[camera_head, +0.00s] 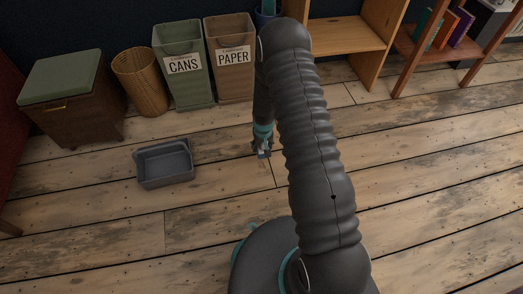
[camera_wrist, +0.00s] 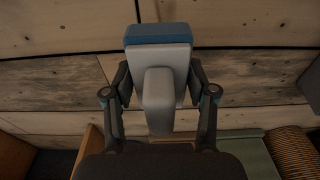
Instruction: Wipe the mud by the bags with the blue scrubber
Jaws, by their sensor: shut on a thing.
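My gripper (camera_head: 261,146) hangs low over the wooden floor, in front of the paper bin, at the end of my arm. In the wrist view my gripper (camera_wrist: 160,90) is shut on the scrubber, with one finger on each side of its grey body. The scrubber (camera_wrist: 158,55) has a grey handle and a blue pad (camera_wrist: 160,34) at its far end. In the head view only a small bit of the scrubber (camera_head: 262,155) shows below the fingers. I cannot tell whether it touches the floor. I see no bags, and no mud that I can tell from the dark stains in the boards.
A green cans bin (camera_head: 185,87), a brown paper bin (camera_head: 233,84), a wicker basket (camera_head: 141,82) and a lidded chest (camera_head: 73,101) line the back. A grey tub (camera_head: 164,181) sits on the floor to the left. Wooden shelves (camera_head: 340,33) stand at the back right. The right floor is clear.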

